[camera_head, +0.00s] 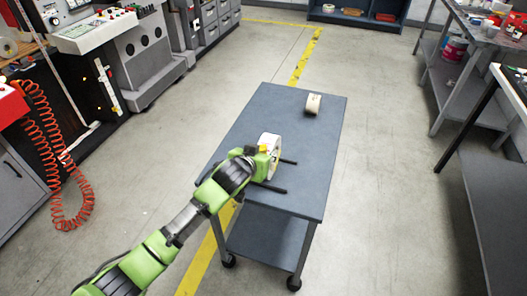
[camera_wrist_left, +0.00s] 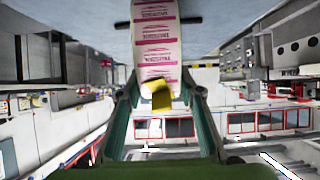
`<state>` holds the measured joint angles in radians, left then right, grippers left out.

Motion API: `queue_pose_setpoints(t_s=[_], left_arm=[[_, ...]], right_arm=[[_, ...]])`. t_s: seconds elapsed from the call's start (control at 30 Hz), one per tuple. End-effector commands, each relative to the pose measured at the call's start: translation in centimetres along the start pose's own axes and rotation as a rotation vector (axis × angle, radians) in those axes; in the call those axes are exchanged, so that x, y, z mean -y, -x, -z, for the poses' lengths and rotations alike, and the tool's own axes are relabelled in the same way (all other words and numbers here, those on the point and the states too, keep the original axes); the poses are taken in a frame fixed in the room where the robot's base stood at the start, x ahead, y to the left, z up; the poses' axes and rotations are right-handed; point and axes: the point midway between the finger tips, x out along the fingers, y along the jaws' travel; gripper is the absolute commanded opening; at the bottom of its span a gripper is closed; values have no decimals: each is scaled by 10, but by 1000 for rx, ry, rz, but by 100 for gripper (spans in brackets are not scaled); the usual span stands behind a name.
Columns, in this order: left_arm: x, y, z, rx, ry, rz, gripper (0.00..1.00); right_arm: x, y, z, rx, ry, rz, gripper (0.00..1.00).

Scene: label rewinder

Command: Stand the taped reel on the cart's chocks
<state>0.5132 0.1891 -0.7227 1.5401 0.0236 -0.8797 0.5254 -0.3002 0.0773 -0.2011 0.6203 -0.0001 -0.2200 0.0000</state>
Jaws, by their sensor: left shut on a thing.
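The taped reel (camera_head: 270,142) is white and upright over the near part of the cart (camera_head: 310,205), with its lower part hidden by my left gripper (camera_head: 262,160). Two dark bars, the chocks (camera_head: 272,188), stick out to the right from beside the gripper. I cannot tell whether the reel touches them. In the left wrist view the reel (camera_wrist_left: 155,40) shows pink-and-white labels and a yellow tape tab (camera_wrist_left: 158,96) between the fingers (camera_wrist_left: 160,88). My left gripper is shut on the reel. My right gripper is not in view.
A smaller pale roll (camera_head: 313,104) stands at the cart's far end. The cart top between it and the reel is clear. Machines with a red coiled hose (camera_head: 45,160) stand at left. Benches (camera_head: 470,75) stand at right, with open floor around the cart.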

Motion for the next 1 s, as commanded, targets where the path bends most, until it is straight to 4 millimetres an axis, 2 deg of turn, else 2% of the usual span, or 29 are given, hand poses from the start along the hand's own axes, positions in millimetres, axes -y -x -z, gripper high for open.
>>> queue_pose_setpoints(t_s=[0.27, 0.3, 0.37, 0.77, 1.0], left_arm=[[-1, 0, 3, -8, 0, -2, 0], [-1, 0, 3, -8, 0, -2, 42], [-1, 0, 3, -7, 0, -2, 54], [0, 1, -3, 3, 0, 1, 54], [0, 27, -2, 0, 1, -1, 54]], right_arm=[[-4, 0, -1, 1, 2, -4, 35], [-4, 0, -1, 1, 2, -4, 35], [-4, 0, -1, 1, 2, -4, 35], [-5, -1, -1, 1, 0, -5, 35], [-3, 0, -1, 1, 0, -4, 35]])
